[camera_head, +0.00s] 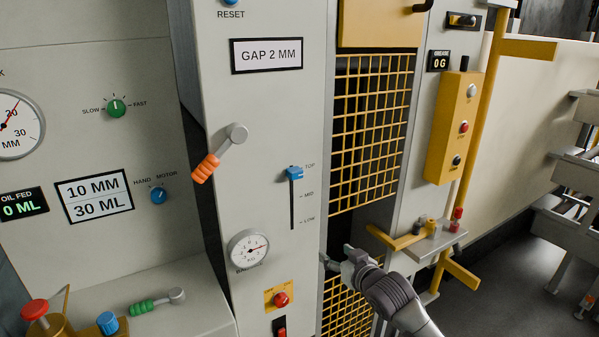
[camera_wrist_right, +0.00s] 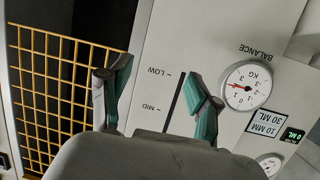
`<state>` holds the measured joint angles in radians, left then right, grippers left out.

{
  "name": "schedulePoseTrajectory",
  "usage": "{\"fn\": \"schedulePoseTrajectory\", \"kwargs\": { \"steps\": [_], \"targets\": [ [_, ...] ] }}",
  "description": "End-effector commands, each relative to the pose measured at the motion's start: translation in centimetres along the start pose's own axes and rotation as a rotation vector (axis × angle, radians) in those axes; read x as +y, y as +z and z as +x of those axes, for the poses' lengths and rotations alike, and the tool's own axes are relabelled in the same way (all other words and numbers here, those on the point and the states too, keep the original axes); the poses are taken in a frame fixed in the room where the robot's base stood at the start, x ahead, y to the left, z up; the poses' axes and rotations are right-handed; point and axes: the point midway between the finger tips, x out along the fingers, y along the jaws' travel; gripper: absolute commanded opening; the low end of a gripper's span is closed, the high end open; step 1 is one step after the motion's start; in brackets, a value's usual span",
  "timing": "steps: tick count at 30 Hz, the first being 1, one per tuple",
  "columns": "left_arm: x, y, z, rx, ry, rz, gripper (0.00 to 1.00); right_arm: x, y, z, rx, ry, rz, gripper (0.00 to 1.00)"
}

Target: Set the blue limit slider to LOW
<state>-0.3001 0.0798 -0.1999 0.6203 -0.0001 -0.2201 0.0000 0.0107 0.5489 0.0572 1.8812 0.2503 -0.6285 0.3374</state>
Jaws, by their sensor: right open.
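The blue limit slider (camera_head: 293,172) sits at the TOP end of its vertical black slot (camera_head: 292,212) on the light grey panel. The marks TOP, MID and LOW run down the slot's right side. My right gripper (camera_head: 335,260) is below and to the right of the slot, in front of the panel's right edge. In the right wrist view my right gripper (camera_wrist_right: 160,92) is open and empty, with the slot (camera_wrist_right: 175,105) and the LOW and MID marks between its fingers. The slider knob does not show in that view. My left gripper is not in view.
A yellow mesh guard (camera_head: 372,130) stands right of the panel. A balance gauge (camera_head: 248,250), an orange-handled lever (camera_head: 218,155) and a red button (camera_head: 281,299) are on the same panel. A yellow button box (camera_head: 453,127) and a small shelf (camera_head: 430,243) are farther right.

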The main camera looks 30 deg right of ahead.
Motion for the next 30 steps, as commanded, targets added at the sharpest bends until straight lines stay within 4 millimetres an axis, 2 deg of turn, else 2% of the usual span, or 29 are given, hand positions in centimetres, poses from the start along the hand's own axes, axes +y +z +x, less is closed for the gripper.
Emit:
{"fn": "schedulePoseTrajectory", "kwargs": {
  "steps": [1,3,6,9,12,16,30],
  "targets": [
    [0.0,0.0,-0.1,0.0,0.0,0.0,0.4,-0.8,-4.7,-1.5,0.072,-0.021,-0.007,0.62],
    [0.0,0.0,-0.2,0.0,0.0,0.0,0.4,-1.8,-9.5,-3.6,0.15,-0.049,-0.011,0.62],
    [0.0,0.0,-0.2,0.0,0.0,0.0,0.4,-3.3,-14.2,-6.4,0.231,-0.085,-0.019,0.62],
    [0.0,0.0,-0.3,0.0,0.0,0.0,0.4,-4.2,-16.7,-8.2,0.276,-0.106,-0.027,0.62],
    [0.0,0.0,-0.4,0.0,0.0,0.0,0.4,-4.6,-17.8,-8.7,0.293,-0.115,-0.028,0.62],
    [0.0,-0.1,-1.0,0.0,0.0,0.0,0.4,-4.8,-18.3,-7.5,0.294,-0.115,-0.026,0.62],
    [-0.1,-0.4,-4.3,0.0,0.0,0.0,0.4,-5.9,-21.1,1.5,0.292,-0.114,-0.027,0.62]
  ]
}}
